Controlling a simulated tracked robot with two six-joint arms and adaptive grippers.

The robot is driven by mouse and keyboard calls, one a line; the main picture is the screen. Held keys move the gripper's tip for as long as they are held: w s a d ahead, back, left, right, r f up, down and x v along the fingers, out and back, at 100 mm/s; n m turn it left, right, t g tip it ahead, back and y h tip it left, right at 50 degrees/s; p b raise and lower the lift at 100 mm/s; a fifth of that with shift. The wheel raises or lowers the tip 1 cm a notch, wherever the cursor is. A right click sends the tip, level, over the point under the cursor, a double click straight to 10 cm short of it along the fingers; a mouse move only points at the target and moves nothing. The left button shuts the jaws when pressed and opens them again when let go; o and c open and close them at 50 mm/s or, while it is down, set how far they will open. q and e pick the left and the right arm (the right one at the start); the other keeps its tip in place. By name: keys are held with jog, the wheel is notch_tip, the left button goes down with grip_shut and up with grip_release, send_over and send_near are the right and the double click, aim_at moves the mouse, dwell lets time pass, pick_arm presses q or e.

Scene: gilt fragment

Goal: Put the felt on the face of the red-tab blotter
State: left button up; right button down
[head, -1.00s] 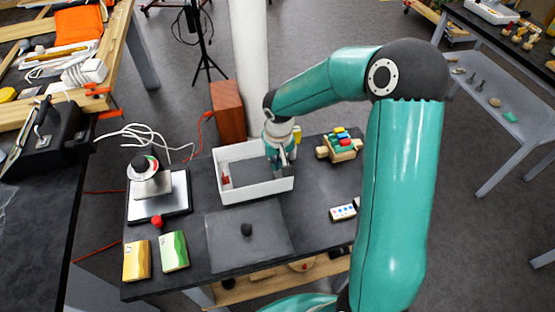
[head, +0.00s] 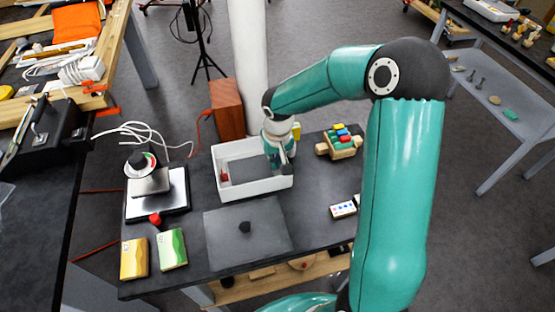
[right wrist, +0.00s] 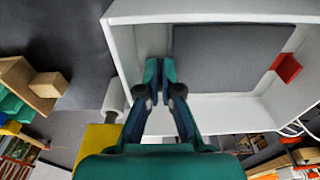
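The blotter is a flat dark grey sheet (right wrist: 225,55) with a red tab (right wrist: 286,68), lying in a white box. In the head view the red tab (head: 225,176) is at the box's left end. I cannot make out a felt separate from the grey sheet. My right gripper (right wrist: 160,68) points down into the box, at the end opposite the tab, its fingertips nearly together beside the sheet's edge. Nothing shows clearly between them. The right gripper also shows in the head view (head: 282,169). My left gripper is out of view.
The white box (head: 257,190) stands on a dark table. In front lies a grey board (head: 265,250) with a black knob. Left are a scale-like device (head: 150,185) and yellow (head: 134,259) and green (head: 172,249) packets. Right are a wooden block toy (head: 340,143) and a small dotted card (head: 343,209).

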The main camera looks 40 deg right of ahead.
jog(key=c, duration=1.8)
grip_release()
jog(key=o, duration=0.6)
jog(key=shift+c, duration=0.2)
jog(key=shift+d+r, duration=0.1)
jog(key=shift+r, duration=0.4)
notch_tip(320, 180, up, 11)
jog(key=s+a, duration=0.1)
jog(key=shift+f, duration=0.2)
